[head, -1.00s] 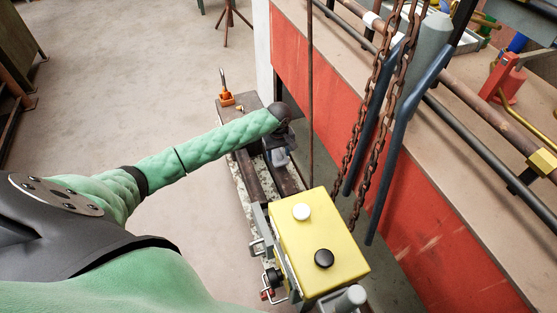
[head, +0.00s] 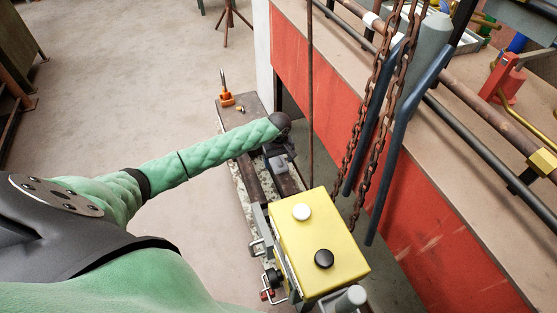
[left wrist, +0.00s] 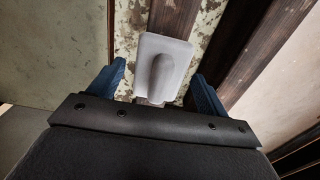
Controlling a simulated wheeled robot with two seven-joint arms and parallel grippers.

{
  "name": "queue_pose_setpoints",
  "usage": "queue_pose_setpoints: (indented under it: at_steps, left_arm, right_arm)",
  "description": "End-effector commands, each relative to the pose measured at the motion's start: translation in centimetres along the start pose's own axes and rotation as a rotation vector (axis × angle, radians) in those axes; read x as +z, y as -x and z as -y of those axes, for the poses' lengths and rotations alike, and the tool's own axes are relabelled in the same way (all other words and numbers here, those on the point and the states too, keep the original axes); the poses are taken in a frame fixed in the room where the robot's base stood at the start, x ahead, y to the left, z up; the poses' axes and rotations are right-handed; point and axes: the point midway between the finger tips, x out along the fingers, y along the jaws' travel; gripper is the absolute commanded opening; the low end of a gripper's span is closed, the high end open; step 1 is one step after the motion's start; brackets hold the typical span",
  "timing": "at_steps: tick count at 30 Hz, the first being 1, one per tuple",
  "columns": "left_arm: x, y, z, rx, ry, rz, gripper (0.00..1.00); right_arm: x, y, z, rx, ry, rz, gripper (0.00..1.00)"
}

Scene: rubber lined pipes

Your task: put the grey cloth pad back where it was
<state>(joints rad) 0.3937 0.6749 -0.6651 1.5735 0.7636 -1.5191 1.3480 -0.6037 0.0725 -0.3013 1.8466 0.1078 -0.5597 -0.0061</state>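The grey cloth pad (left wrist: 166,66) shows in the left wrist view as a light grey, roughly square piece with a raised rounded ridge. It seems to lie on the dark strips of the bench. My left gripper (left wrist: 160,75) has its two blue fingers spread on either side of it, with no clear grip. In the head view the pad (head: 282,163) is a small grey shape just below my left gripper (head: 275,150), partly hidden by it. Contact between fingers and pad cannot be told. My right gripper is not in view.
The narrow bench (head: 240,180) carries an orange shackle-like piece (head: 227,98) at its far end and a yellow box (head: 315,240) with white and black knobs nearer me. Rusty chains (head: 378,120) hang to the right before a red panel (head: 420,220). Floor on the left is clear.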

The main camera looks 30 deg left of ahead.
Motion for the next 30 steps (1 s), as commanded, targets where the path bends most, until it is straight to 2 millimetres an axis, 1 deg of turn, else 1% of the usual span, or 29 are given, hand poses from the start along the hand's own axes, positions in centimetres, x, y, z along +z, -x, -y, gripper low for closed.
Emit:
queue_pose_setpoints:
  at_steps: [8, 14, 18, 24, 27, 30]
  left_arm:
    - [0.0, 0.1, 0.0, 0.0, 0.0, 0.0, 0.77]
    - [0.0, 3.1, 0.0, 0.001, 0.0, -0.001, 0.77]
    - [0.0, 5.9, 0.0, 0.001, 0.0, -0.001, 0.77]
    - [0.0, 9.5, -0.1, 0.002, -0.001, 0.0, 0.77]
    - [0.0, 10.8, -0.1, 0.002, -0.001, 0.0, 0.77]
    - [0.0, 11.6, -0.1, 0.0, 0.0, 0.0, 0.77]
  right_arm:
    - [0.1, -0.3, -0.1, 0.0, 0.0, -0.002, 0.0]
    - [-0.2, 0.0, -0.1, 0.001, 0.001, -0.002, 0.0]
    - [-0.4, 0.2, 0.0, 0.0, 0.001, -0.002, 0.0]
    - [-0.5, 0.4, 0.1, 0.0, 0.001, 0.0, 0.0]
    - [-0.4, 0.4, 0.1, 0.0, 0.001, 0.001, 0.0]
    - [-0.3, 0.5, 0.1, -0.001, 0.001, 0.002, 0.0]
